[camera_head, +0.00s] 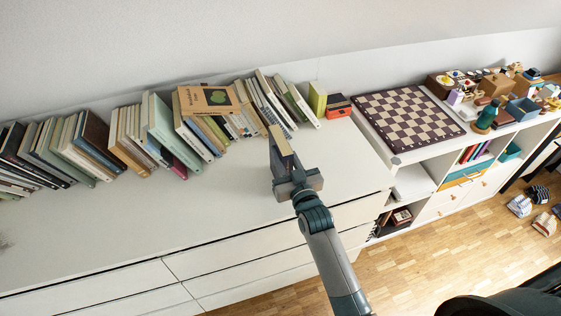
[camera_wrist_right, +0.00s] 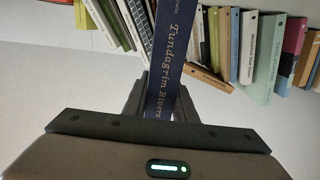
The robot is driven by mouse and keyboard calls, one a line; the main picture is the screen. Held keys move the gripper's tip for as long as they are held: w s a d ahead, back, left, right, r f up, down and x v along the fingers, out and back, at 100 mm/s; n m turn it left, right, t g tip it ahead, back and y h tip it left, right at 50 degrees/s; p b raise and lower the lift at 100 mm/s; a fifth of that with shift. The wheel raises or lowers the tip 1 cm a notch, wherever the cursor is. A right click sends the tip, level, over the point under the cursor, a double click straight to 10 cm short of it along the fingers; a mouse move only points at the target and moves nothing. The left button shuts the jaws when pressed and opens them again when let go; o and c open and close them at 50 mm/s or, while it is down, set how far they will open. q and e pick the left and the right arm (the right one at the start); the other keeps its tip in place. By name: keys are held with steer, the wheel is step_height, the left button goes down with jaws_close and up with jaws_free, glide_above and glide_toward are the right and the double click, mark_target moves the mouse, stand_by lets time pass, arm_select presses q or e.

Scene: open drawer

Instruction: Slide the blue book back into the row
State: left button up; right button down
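The blue book shows in the right wrist view (camera_wrist_right: 172,60) with its lettered spine facing the camera, between the two fingers of my right gripper (camera_wrist_right: 160,105). In the head view the right gripper (camera_head: 282,160) reaches over the white cabinet top, shut on the book (camera_head: 280,140), whose pale top edge shows. The book's far end is close to the front of the row (camera_head: 150,130); I cannot tell whether it touches other books. My left gripper is not in view.
The cabinet top (camera_head: 150,215) is clear in front of the row. Several books lean, and a tan book (camera_head: 208,99) lies on top of some. A chessboard (camera_head: 409,114) lies farther right.

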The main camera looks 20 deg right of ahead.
mark_target(283, 144)
steer(key=shift+r, duration=0.1)
steer(key=shift+r+b, duration=0.3)
steer(key=shift+r, duration=0.5)
step_height(283, 144, up, 2)
steer(key=shift+r+b, duration=0.2)
steer(key=shift+b, duration=0.2)
steer(key=s+d+r+b, duration=0.2)
steer(key=s+d+r, duration=0.4)
steer(key=d, duration=0.4)
steer(key=shift+r, duration=0.45)
